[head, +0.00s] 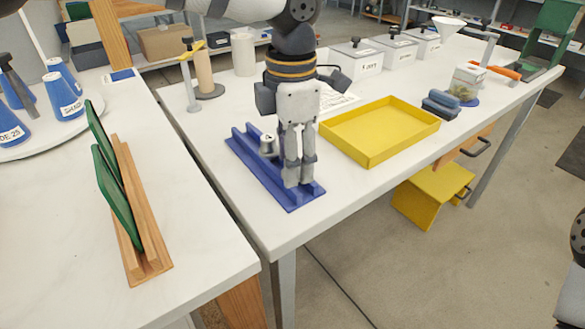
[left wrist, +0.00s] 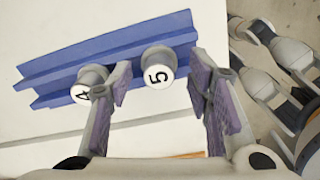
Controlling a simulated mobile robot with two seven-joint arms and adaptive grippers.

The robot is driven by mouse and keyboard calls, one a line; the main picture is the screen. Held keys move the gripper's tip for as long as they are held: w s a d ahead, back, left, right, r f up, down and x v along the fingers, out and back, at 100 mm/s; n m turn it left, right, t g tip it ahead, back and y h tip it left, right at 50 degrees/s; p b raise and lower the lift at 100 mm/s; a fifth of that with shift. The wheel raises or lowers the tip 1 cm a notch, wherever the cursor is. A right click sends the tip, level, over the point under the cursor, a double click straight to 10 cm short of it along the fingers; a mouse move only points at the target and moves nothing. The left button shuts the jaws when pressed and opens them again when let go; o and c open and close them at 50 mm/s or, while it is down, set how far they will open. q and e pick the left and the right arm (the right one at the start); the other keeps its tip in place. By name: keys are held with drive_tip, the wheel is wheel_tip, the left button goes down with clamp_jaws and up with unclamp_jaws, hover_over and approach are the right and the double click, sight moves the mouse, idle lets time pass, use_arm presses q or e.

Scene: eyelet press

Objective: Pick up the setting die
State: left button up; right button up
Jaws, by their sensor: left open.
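Two grey cylindrical dies with white number faces stand in a blue rack (left wrist: 50,75) in the left wrist view. One is marked 4 (left wrist: 88,85), the other 5 (left wrist: 158,67). In the head view one die (head: 268,145) shows in the blue rack (head: 248,160); the other is hidden behind my gripper. My left gripper (head: 298,182) points down over the rack's right part. In the left wrist view its open fingers (left wrist: 165,90) stand either side of the 5 die, the left finger partly over the 4 die. What seems my right gripper (left wrist: 275,45) shows at the right edge, its opening unclear.
A yellow tray (head: 362,158) lies just right of the rack. White lidded boxes (head: 357,57) stand behind it. A wooden rack with green plates (head: 128,225) stands on the left table. The white table in front of the blue rack is clear up to its edge.

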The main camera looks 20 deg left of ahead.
use_arm(q)
drive_tip(key=shift+f, duration=0.25)
clamp_jaws()
drive_tip(key=shift+r, duration=0.1)
